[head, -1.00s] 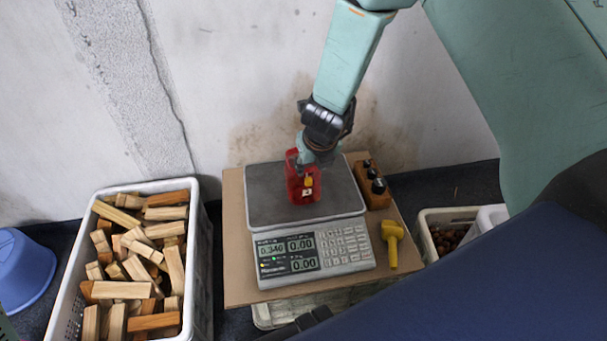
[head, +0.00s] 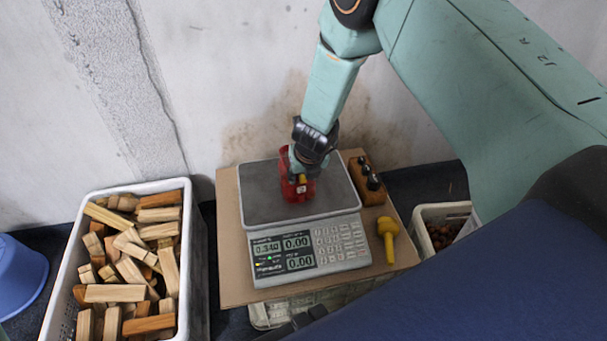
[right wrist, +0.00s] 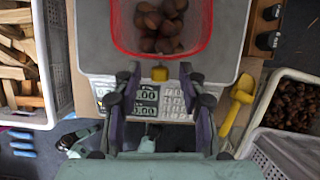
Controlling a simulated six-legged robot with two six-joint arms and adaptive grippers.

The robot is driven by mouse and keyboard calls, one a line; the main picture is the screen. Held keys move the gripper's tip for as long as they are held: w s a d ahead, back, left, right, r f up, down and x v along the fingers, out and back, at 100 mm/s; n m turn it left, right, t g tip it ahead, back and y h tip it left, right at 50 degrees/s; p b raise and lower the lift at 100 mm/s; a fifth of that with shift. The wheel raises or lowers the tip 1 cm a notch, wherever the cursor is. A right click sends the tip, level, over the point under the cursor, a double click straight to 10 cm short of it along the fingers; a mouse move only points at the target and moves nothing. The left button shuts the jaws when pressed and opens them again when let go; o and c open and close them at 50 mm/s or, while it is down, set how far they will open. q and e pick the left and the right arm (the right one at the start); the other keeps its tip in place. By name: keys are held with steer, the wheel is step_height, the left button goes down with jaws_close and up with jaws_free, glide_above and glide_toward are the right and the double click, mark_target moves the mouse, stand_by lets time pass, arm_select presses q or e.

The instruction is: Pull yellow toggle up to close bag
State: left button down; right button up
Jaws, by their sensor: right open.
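The red mesh bag (head: 291,191) stands on the scale's grey plate (head: 262,200). In the right wrist view the bag (right wrist: 118,44) is open at the top, with several brown chestnuts (right wrist: 160,25) inside. In the head view the right gripper (head: 303,170) partly hides the bag. My left gripper is not in view.
The scale's display (head: 283,255) faces me. A row of weights in a wooden block (head: 370,190) and a yellow scoop (head: 388,238) lie right of the scale. A crate of wood pieces (head: 62,285) stands left, a chestnut crate (head: 425,215) right. A wall is behind.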

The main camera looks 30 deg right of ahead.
steer(key=shift+c, duration=0.6)
jaws_close()
